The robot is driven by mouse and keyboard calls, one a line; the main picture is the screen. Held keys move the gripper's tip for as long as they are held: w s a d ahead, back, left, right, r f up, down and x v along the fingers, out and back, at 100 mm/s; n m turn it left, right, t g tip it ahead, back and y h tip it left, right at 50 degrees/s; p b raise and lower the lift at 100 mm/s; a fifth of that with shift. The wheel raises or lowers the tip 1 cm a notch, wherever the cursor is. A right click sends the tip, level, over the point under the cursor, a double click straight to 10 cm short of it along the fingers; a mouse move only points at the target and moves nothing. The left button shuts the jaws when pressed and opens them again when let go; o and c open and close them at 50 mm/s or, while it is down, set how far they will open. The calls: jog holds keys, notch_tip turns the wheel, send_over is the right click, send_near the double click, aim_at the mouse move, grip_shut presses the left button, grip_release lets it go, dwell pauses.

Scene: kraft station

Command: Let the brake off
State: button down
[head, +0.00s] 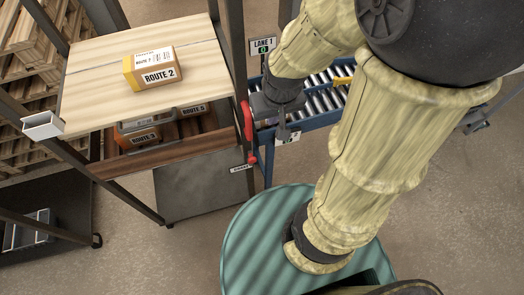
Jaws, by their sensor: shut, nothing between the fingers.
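A red lever (248,122) stands roughly upright at the right post of the shelf rack; its red lower end is near a small label that I cannot read clearly. I cannot tell for certain that this lever is the brake. My gripper (282,132) is dark and points down just right of the red lever, over the blue conveyor frame. It looks apart from the lever, with its fingers shut and empty. My forearm hides part of the conveyor behind it.
A roller conveyor (318,101) with a blue frame carries a yellow bar (342,80). A LANE 1 sign (263,46) stands above. The rack's wooden top (95,85) holds a ROUTE 2 box (152,68); more boxes (138,139) sit below. Grey floor (190,240) is open in front.

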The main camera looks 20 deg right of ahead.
jog(key=w+d+f+m+y+b, duration=0.2)
jog(key=f+m+b, duration=0.4)
jog(key=f, duration=0.4)
jog(key=w+d+f+m+g+y+b, duration=0.1)
jog(key=w+d+f+m+y+b, duration=0.2)
jog(key=f, duration=0.7)
jog(key=w+d+f+m+g+y+b, duration=0.1)
jog(key=w+d+f+m+y+b, duration=0.1)
jog(key=d+f+m+b, duration=0.3)
notch_tip(320, 180, down, 6)
jog(key=m+y+b, duration=0.1)
jog(key=m+b, duration=0.3)
jog(key=m, duration=0.1)
jog(key=shift+w+d+m, duration=0.15)
jog(key=shift+d+m, duration=0.1)
jog(key=shift+m, duration=0.15)
jog(key=shift+f, duration=0.15)
jog(key=a+f, duration=0.5)
jog(key=a, duration=0.5)
jog(key=shift+w+f+p, duration=0.3)
jog(key=shift+w, duration=0.15)
